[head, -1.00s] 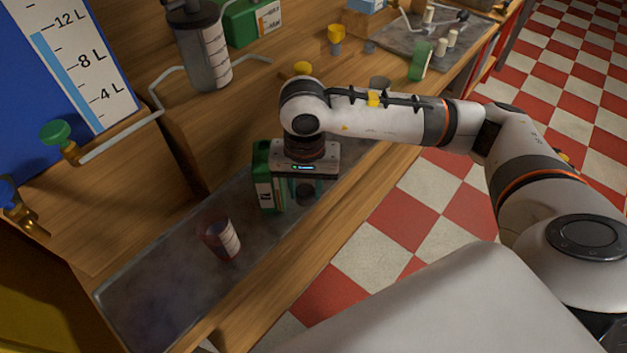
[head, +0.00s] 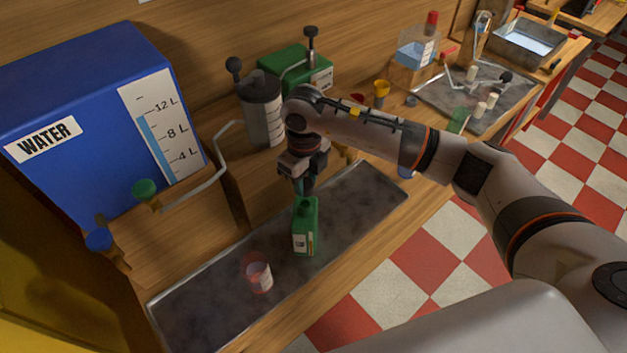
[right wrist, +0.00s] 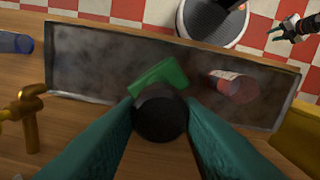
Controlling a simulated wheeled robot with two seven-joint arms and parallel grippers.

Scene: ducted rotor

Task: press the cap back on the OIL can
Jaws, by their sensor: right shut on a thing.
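A green can (head: 306,232) with a pale label stands upright on the dark tray; its lettering is too small to read. It also shows in the right wrist view (right wrist: 165,74). My right gripper (head: 304,192) points down directly over the can's top. Its teal fingers are shut on a dark round cap (right wrist: 160,116), which overlaps the near end of the can in the right wrist view. I cannot tell whether the cap touches the neck, which is hidden. What looks like my left gripper (right wrist: 287,27) is small at the top right of the right wrist view, away from the tray.
A clear reddish cup (head: 259,276) stands on the tray (head: 205,312), left of the can. Behind are a blue water tank (head: 85,110) with taps, a grey-lidded jug (head: 262,112) and a larger green container (head: 300,65). The tray's right part is free.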

